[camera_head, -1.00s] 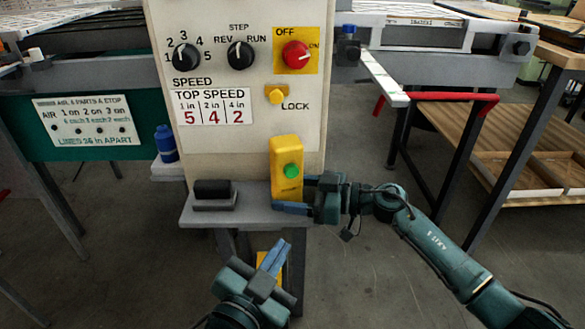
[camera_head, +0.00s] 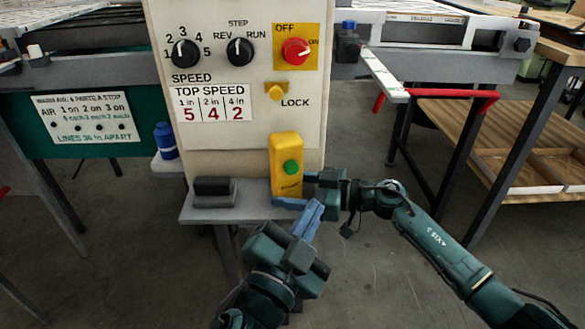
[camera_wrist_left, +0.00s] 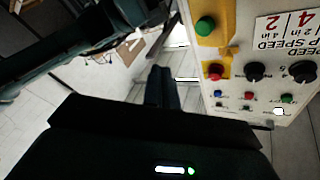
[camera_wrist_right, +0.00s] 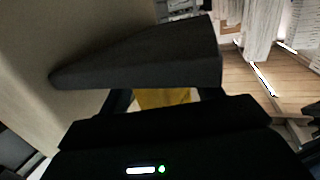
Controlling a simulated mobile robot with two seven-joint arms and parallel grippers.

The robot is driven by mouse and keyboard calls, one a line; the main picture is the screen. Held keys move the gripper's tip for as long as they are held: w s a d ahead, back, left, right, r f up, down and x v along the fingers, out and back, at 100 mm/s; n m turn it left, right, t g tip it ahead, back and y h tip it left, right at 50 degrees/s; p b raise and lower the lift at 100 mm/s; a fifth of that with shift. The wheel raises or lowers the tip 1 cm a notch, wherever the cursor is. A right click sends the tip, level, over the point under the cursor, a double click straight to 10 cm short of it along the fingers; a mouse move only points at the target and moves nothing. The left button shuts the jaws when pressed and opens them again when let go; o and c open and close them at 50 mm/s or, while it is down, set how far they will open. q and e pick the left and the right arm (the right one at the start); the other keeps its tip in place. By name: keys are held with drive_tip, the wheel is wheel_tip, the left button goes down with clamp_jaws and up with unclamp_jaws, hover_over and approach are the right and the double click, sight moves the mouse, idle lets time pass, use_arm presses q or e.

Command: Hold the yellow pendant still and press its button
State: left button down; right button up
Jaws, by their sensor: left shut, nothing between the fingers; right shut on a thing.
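The yellow pendant (camera_head: 286,150) stands upright on a small grey shelf (camera_head: 240,212) at the foot of the control panel. Its green button (camera_head: 291,167) faces me. In the left wrist view the green button (camera_wrist_left: 205,26) shows on the yellow front (camera_wrist_left: 213,9). My right gripper (camera_head: 300,190) is shut on the lower part of the pendant from the right. In the right wrist view a strip of yellow (camera_wrist_right: 165,98) shows between the fingers. My left gripper (camera_head: 309,217) is shut and empty, just in front of and below the pendant, apart from the button.
The control panel (camera_head: 222,130) with knobs and a red switch (camera_head: 296,51) rises behind the pendant. A black block (camera_head: 213,187) lies on the shelf's left part. A blue bottle (camera_head: 165,141) stands further left. A wooden bench (camera_head: 490,145) is at the right.

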sight(291, 168)
use_arm(q)
drive_tip(key=shift+w+a, duration=0.35)
drive_tip(key=shift+w, duration=0.8)
drive_tip(key=shift+w+a, duration=0.4)
drive_tip(key=shift+w, duration=0.7)
drive_tip(key=shift+w+a, duration=0.35)
drive_tip(key=shift+w, duration=0.8)
drive_tip(key=shift+w, duration=0.15)
drive_tip(key=shift+w+a, duration=0.1)
drive_tip(key=shift+w, duration=0.15)
